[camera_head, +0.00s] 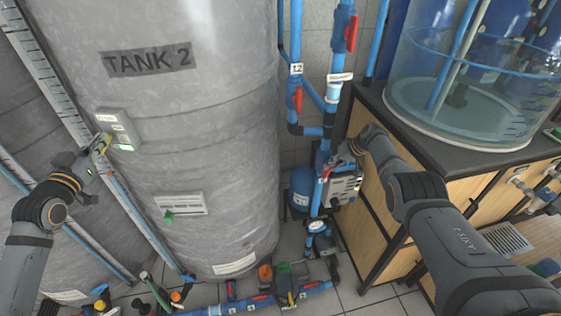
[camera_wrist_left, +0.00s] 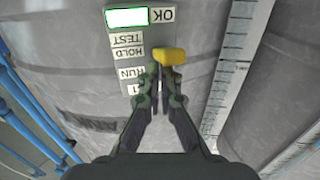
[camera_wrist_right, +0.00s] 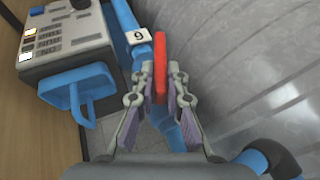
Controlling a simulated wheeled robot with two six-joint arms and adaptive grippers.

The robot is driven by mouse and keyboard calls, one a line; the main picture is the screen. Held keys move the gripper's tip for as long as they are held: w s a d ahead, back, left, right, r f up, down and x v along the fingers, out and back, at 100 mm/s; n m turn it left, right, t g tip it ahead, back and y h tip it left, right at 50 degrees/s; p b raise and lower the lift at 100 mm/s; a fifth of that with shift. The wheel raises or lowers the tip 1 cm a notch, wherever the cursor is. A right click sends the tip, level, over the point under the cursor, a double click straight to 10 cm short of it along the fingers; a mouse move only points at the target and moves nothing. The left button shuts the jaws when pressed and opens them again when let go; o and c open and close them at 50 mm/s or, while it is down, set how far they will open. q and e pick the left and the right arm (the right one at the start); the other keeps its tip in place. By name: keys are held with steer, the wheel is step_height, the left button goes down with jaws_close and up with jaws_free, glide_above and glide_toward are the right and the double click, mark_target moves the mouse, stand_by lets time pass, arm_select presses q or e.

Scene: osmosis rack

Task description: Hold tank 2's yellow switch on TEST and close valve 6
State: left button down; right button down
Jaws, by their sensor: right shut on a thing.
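Tank 2 (camera_head: 215,120) is a big grey cylinder with a switch box (camera_head: 118,128) on its side. In the left wrist view the yellow switch (camera_wrist_left: 172,56) is beside the upside-down HOLD and TEST labels; its exact setting is hard to tell. My left gripper (camera_head: 104,143) is at the box. Its fingertips (camera_wrist_left: 164,69) are close together, just below the switch, and look shut with nothing between them. My right gripper (camera_wrist_right: 162,75) is shut on the red handle (camera_wrist_right: 160,62) of the valve tagged 6, upside down. The handle runs roughly along the blue pipe (camera_wrist_right: 128,22).
A grey control unit (camera_head: 343,187) is right beside my right gripper. Other red-handled valves (camera_head: 351,33) are on the pipes above. A wooden cabinet (camera_head: 365,180) carries a clear tank (camera_head: 470,115) at right. Pipes and valves (camera_head: 262,300) run along the floor.

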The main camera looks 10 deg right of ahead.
steer(key=c, duration=1.4)
jaws_free()
steer(key=shift+d+r, duration=0.1)
steer(key=shift+s+d+r, duration=0.2)
steer(key=shift+d+r, duration=0.05)
steer(key=shift+r, duration=0.2)
steer(key=v, duration=1)
steer(key=shift+s+r, duration=0.25)
steer(key=shift+r, duration=0.1)
